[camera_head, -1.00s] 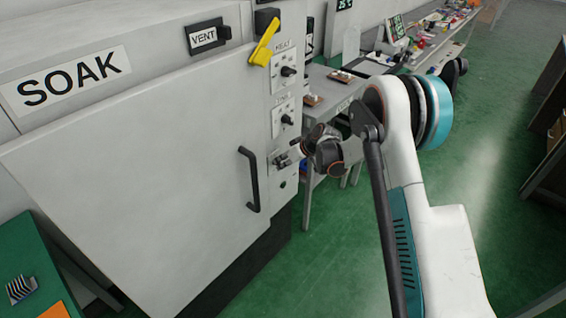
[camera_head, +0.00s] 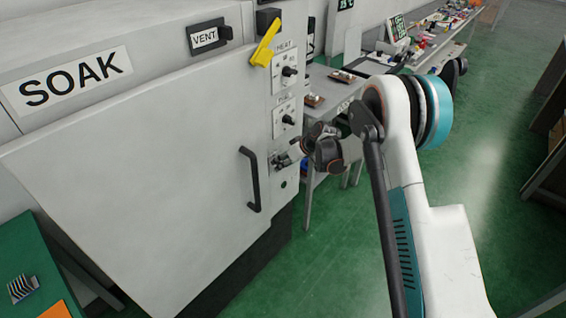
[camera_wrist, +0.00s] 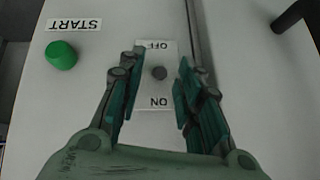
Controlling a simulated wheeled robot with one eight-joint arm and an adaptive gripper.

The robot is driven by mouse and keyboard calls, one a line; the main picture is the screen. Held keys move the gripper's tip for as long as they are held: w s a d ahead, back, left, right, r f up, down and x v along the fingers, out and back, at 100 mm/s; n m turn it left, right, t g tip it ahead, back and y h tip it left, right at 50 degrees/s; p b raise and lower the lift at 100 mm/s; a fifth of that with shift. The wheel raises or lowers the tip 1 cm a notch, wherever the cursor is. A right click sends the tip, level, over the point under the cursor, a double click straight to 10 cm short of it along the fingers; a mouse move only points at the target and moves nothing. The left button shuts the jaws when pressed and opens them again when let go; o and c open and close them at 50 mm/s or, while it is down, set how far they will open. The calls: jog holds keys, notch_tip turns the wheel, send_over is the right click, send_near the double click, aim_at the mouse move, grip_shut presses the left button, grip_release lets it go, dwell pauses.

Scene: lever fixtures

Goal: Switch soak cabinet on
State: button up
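The soak cabinet (camera_head: 130,170) is a large light-grey cabinet with a SOAK label, filling the left of the head view. In the wrist view, a small dark round switch knob (camera_wrist: 159,73) sits on a pale plate (camera_wrist: 154,97) marked OFF and ON, both upside down. My gripper (camera_wrist: 158,70) is open, its two fingers on either side of the knob with gaps to both. I cannot tell how far the fingertips are from the panel. In the head view my gripper (camera_head: 284,161) is at the lower part of the control strip, largely covering the switch.
A green button (camera_wrist: 61,55) under a START label is left in the wrist view. The black door handle (camera_head: 251,180) stands out close left of my gripper. Above are dials (camera_head: 288,119), a yellow lever (camera_head: 265,43) and a VENT switch (camera_head: 208,38). A workbench (camera_head: 335,85) stands behind.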

jog(key=v, duration=1.2)
jog(key=s+d+r+m+t+h, duration=0.15)
jog(key=s+d+r, duration=0.25)
jog(key=s+r, duration=0.5)
jog(key=s+d+r+m+h, duration=0.25)
jog(key=s+d+r, duration=0.25)
jog(key=s+r, duration=0.45)
jog(key=s+d+m+t+h, duration=0.1)
jog(key=s+d+m, duration=0.1)
jog(key=s, duration=0.9)
jog(key=s+d+m+h, duration=0.1)
jog(key=s+d, duration=0.4)
jog(key=s, duration=0.5)
jog(key=shift+s+d+r+m+t+h, duration=0.15)
jog(key=shift+s+d+m+t+h, duration=0.2)
jog(key=shift+m, duration=0.55)
